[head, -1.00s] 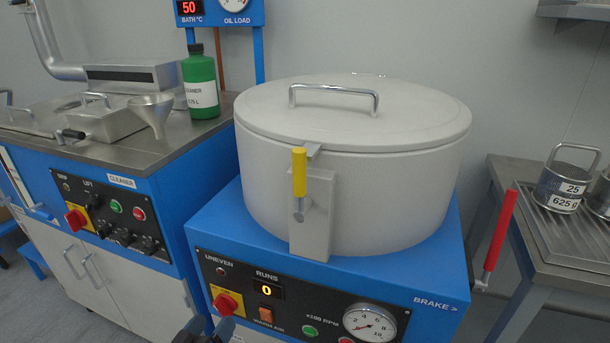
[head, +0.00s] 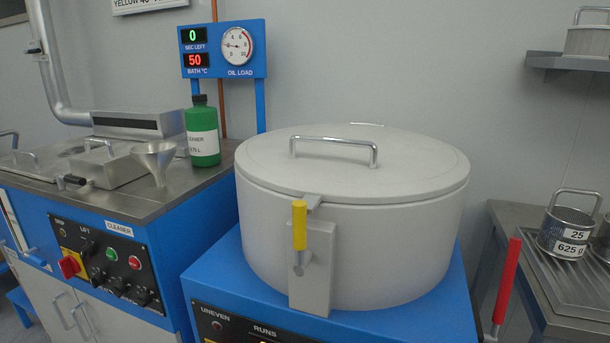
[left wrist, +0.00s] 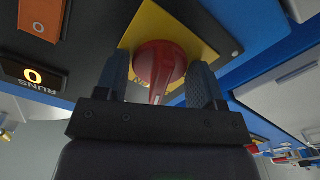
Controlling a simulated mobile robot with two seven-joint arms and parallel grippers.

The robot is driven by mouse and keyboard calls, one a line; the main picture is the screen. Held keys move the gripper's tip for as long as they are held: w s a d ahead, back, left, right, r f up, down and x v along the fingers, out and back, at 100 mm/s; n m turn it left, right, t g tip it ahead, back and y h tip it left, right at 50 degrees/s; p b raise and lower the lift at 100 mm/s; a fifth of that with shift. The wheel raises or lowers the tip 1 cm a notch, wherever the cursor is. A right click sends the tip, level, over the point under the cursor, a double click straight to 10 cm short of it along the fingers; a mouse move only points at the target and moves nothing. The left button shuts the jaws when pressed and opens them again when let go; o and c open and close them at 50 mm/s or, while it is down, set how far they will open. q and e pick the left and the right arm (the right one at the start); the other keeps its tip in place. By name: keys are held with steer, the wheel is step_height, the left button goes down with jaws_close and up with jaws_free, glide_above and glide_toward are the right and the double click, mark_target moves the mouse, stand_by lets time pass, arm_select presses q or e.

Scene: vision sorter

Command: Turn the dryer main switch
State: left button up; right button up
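The dryer main switch (left wrist: 160,66) is a red knob on a yellow plate, seen upside down in the left wrist view. My left gripper (left wrist: 159,88) has its two dark fingers apart, one on each side of the knob. A gap shows between the fingers and the knob's narrow handle, which points toward the camera. I cannot tell whether either finger touches the knob's round base. In the head view the dryer (head: 345,240) stands in the middle with its lid closed. Its switch is below that picture's edge. My right gripper is in neither view.
Beside the switch are the RUNS display (left wrist: 32,76) reading 0 and an orange rocker (left wrist: 41,18). The cleaner's own red switch (head: 70,266) is at the left. A yellow-handled latch (head: 299,225) and a red brake lever (head: 506,282) stick out from the dryer.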

arm_select(q)
steer(key=c, duration=0.4)
steer(key=m, duration=0.5)
steer(key=shift+m, duration=0.3)
steer(key=o, duration=0.9)
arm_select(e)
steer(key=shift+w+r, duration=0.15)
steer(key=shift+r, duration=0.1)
arm_select(q)
steer(key=shift+s, duration=0.15)
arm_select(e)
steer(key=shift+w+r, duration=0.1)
arm_select(q)
steer(key=p+v, duration=0.2)
steer(key=v, duration=0.5)
steer(key=shift+s+a+p, duration=0.15)
steer(key=shift+s+p, duration=0.15)
steer(key=shift+s, duration=0.05)
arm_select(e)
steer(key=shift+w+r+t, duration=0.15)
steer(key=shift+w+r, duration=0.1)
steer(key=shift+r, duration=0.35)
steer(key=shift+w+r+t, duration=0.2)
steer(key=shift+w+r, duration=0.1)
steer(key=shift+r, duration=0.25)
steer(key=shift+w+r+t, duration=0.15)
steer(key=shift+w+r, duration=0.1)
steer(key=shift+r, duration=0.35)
